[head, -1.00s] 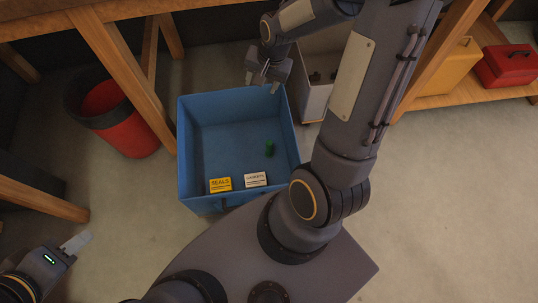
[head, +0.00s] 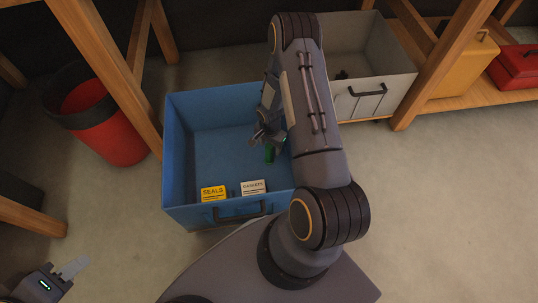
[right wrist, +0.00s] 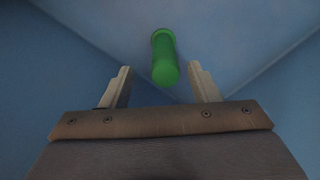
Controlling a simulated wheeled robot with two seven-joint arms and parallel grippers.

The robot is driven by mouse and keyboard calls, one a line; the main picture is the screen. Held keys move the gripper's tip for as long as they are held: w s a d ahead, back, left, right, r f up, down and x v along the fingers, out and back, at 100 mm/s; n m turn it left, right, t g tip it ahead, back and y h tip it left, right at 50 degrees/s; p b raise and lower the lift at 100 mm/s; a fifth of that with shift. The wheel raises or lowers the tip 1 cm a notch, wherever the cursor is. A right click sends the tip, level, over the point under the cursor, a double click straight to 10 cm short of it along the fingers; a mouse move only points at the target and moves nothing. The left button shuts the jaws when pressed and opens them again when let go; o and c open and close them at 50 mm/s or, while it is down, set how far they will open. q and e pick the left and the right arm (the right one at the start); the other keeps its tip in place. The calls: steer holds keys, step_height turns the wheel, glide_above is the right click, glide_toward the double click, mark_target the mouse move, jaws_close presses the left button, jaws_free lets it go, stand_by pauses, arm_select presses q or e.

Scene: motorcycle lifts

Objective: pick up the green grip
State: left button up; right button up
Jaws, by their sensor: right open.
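The green grip (head: 269,154) lies in the blue bin (head: 180,150), near its right wall, partly hidden by my right arm in the head view. In the right wrist view the green grip (right wrist: 164,58) is a short cylinder, just beyond and between the fingertips. My right gripper (head: 264,141) reaches down into the bin over the grip. In the right wrist view its jaws (right wrist: 163,82) are open and hold nothing.
A yellow SEALS box (head: 213,193) and a white GASKETS box (head: 253,187) stand at the bin's front. A grey bin (head: 375,100) is behind right, a red bucket (head: 108,135) at left. Wooden posts (head: 138,100) stand close by. The floor at right is clear.

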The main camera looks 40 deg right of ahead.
mark_target(269, 153)
steer(key=f, duration=0.1)
steer(key=f+b, duration=0.1)
steer(key=f, duration=0.1)
steer(key=f+b, duration=0.1)
steer(key=shift+w+f, duration=0.3)
steer(key=shift+f, duration=0.1)
steer(key=shift+r, duration=0.1)
steer(key=shift+c, duration=0.4)
steer(key=c, duration=1)
